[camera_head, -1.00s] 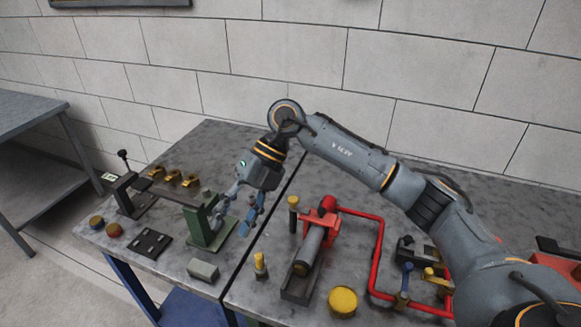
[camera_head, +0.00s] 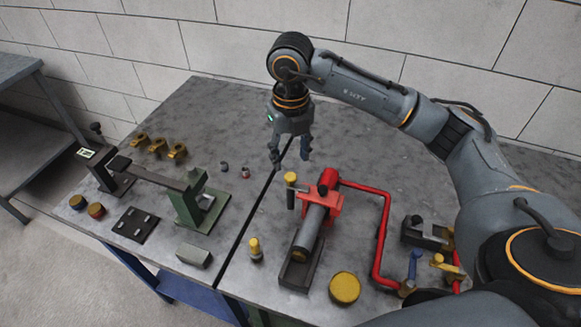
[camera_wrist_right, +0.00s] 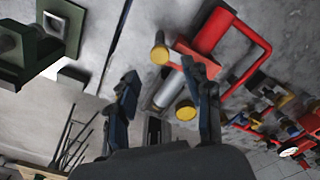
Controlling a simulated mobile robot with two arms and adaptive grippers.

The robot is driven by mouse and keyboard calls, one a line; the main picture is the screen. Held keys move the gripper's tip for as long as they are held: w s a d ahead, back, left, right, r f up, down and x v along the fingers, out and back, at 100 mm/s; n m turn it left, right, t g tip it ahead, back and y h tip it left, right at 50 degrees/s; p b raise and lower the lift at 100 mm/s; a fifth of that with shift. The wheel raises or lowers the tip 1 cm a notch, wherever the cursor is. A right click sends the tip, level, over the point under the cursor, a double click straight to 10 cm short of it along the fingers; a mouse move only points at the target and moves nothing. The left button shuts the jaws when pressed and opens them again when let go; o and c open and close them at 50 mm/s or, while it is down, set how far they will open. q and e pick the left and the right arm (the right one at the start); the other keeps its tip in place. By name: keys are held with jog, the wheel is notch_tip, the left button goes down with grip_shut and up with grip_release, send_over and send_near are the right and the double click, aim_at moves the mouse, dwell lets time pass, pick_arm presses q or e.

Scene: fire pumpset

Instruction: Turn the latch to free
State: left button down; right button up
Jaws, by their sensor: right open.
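A dark post with a yellow cap (camera_head: 291,179) stands beside a red clamp (camera_head: 326,200) that holds a grey cylinder (camera_head: 309,232). Which part is the latch is not clear from the frames. My right gripper (camera_head: 290,160) points down just above the yellow cap, open and empty. In the right wrist view the yellow-capped post (camera_wrist_right: 159,52) shows between the fingertips of my right gripper (camera_wrist_right: 163,74), apart from them. The red clamp (camera_wrist_right: 207,38) lies partly behind the right-hand finger. My left gripper is not in view.
A red pipe (camera_head: 383,230) runs right of the clamp. A green bracket (camera_head: 194,205) with a dark bar stands left. A yellow disc (camera_head: 344,288) and a small yellow-topped post (camera_head: 255,247) are near the front. The rear of the metal table (camera_head: 225,115) is clear.

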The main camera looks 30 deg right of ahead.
aim_at(291, 175)
notch_tip(291, 175, down, 4)
jog(key=shift+f+p, duration=0.15)
jog(key=shift+p, duration=0.25)
jog(key=shift+f, duration=0.65)
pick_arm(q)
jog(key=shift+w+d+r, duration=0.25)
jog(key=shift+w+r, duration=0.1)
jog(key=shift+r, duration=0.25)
pick_arm(e)
grip_shut()
